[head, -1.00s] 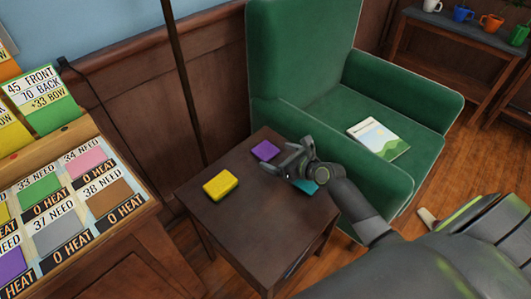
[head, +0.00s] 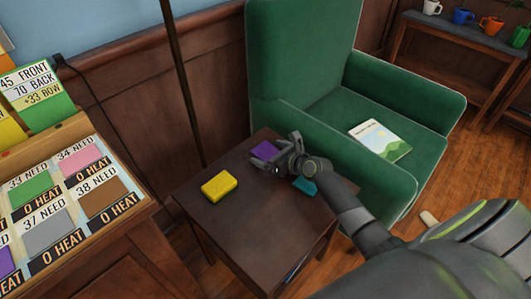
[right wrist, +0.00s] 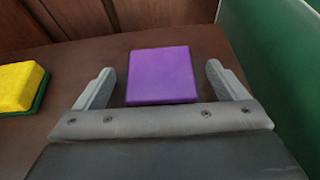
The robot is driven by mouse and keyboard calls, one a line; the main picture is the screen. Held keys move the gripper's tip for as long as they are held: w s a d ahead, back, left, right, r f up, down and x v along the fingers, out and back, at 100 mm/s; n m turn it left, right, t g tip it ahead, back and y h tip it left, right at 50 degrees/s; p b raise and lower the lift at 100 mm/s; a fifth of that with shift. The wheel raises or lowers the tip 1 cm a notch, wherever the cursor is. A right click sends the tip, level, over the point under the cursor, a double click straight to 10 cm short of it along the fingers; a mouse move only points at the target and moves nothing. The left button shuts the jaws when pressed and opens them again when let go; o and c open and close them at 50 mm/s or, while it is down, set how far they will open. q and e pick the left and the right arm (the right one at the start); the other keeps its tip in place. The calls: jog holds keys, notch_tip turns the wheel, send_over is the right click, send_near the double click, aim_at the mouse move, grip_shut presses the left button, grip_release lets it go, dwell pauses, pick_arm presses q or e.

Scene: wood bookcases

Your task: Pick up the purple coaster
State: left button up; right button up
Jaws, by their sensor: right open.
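The purple coaster (head: 264,150) lies flat on the small dark wood table (head: 240,238), near its back edge. My right gripper (head: 265,160) is open at the coaster, coming from the lower right. In the right wrist view the purple coaster (right wrist: 161,75) sits between the two spread fingers of my right gripper (right wrist: 161,85), with a gap on each side. The gripper covers part of the coaster in the head view. My left gripper is not in view.
A yellow sponge-like block (head: 219,186) lies left of the coaster, and a teal piece (head: 304,186) lies partly under my right arm. A green armchair (head: 330,140) with a book (head: 380,139) stands right behind the table. A sample board (head: 65,200) is at left.

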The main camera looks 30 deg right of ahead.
jog(key=c, duration=1.1)
jog(key=shift+r, duration=0.25)
